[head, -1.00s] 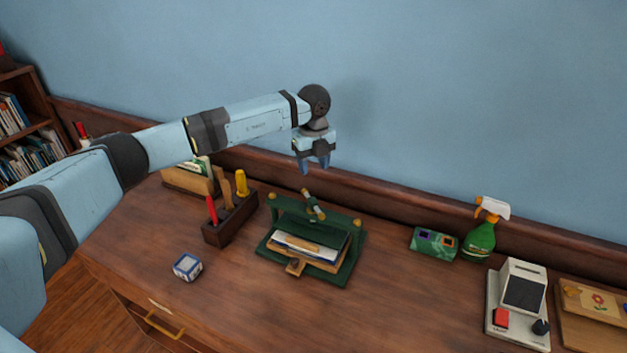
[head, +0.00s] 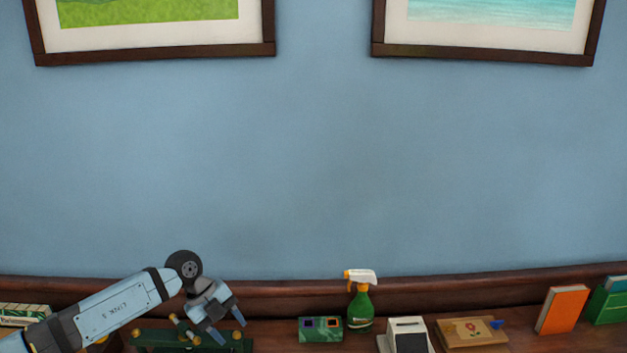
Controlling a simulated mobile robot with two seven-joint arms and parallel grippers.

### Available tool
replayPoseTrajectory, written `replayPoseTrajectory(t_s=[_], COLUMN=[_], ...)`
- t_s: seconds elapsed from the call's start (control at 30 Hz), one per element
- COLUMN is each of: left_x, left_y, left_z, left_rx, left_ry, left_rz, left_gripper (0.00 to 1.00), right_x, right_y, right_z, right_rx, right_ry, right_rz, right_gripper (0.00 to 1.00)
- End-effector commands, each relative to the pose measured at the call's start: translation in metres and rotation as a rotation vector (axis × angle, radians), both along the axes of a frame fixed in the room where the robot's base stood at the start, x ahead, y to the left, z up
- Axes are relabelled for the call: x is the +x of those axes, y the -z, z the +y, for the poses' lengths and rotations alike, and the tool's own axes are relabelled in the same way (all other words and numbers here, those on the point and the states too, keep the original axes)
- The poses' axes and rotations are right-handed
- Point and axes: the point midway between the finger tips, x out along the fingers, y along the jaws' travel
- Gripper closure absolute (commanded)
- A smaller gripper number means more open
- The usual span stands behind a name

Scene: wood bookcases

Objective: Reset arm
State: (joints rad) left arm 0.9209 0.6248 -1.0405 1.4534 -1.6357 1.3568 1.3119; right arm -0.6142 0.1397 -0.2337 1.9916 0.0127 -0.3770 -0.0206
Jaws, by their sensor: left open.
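My left arm comes in from the lower left of the head view. Its left gripper (head: 232,331) points down and to the right, with its two blue fingers apart and nothing between them. It shows in front of and above the green press-like stand (head: 160,338) on the desk; whether it touches the stand cannot be told. My right gripper is not in view.
The wood desk (head: 480,348) runs along the bottom edge. On it are a green box (head: 320,329), a green spray bottle (head: 361,307), a white device (head: 407,332), a wooden flower board (head: 471,331) and an orange book (head: 562,309). Two framed pictures hang above on the clear blue wall.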

Motion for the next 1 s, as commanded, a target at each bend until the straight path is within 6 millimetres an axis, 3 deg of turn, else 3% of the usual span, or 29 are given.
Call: replayPoseTrajectory(t_s=[0.03,0.1,0.2,0.3,0.4,0.53,0.67,0.87,1.0], left_x=[-0.022,-0.046,-0.075,-0.098,-0.113,-0.126,-0.139,-0.183,-0.235], left_y=[0.012,0.016,0.014,0.006,-0.002,-0.002,0.015,0.074,0.122], left_z=[-0.034,-0.074,-0.117,-0.145,-0.157,-0.151,-0.127,-0.072,-0.036], left_rx=[-0.144,-0.346,-0.619,-0.866,-1.070,-1.256,-1.334,-1.235,-1.051], left_ry=[0.032,0.048,0.015,-0.082,-0.239,-0.517,-0.847,-1.379,-1.679], left_rz=[0.013,0.011,-0.001,-0.020,-0.041,-0.064,-0.072,-0.018,0.071], left_gripper=[0.51,0.51,0.51,0.51,0.51,0.51,0.51,0.51,0.51], right_x=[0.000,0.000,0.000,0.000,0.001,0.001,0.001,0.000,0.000], right_y=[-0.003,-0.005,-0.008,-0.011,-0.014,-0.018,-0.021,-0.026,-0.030], right_z=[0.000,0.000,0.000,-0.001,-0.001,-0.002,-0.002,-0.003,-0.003], right_rx=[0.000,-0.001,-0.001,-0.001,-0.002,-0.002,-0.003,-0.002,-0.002], right_ry=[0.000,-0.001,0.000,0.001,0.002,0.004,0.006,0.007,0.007], right_rz=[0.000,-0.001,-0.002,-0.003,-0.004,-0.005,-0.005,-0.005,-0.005], right_gripper=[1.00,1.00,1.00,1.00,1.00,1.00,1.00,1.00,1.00])
